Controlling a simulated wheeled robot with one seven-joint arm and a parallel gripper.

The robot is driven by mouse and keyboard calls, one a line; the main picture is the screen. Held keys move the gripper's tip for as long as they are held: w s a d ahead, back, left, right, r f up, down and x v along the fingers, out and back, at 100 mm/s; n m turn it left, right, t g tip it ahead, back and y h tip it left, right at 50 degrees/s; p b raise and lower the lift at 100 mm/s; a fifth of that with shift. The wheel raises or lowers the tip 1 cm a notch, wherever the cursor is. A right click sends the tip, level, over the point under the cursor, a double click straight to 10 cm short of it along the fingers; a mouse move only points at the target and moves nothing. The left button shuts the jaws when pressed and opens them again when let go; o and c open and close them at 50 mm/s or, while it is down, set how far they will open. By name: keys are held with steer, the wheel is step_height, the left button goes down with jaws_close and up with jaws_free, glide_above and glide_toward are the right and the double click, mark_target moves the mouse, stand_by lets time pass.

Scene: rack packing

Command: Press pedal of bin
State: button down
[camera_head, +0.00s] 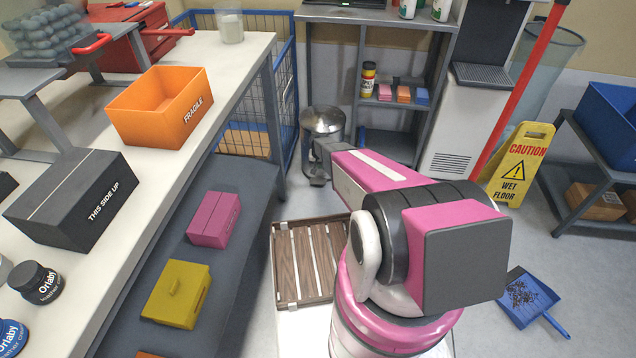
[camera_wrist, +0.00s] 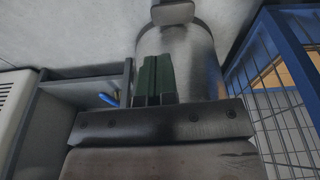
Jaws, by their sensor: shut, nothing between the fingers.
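The bin (camera_head: 322,122) is a small metal cylinder with a domed lid, on the floor at the back between the blue wire cage and the grey shelf. Its lid looks shut. Its pedal (camera_head: 318,180) juts out low at the front. My arm reaches toward the bin and covers part of its right side; my fingertips are hard to make out in the head view. In the wrist view the picture is inverted: the bin body (camera_wrist: 203,65) fills the upper middle, the pedal (camera_wrist: 173,13) is at the top edge. My gripper (camera_wrist: 153,62) is shut and empty, in front of the bin, apart from the pedal.
The blue wire cage (camera_head: 285,75) stands close left of the bin, and the grey shelf (camera_head: 385,140) close right. A wet floor sign (camera_head: 520,165) and a blue dustpan (camera_head: 528,297) are at the right.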

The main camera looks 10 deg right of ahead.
glide_toward(318, 181)
steer(key=shift+s+f+m+t, duration=0.15)
steer(key=shift+s+m+t, duration=0.1)
steer(key=shift+m+t, duration=0.05)
steer(key=shift+x, duration=3.35)
steer(key=shift+w+f, duration=0.1)
steer(key=shift+f, duration=0.1)
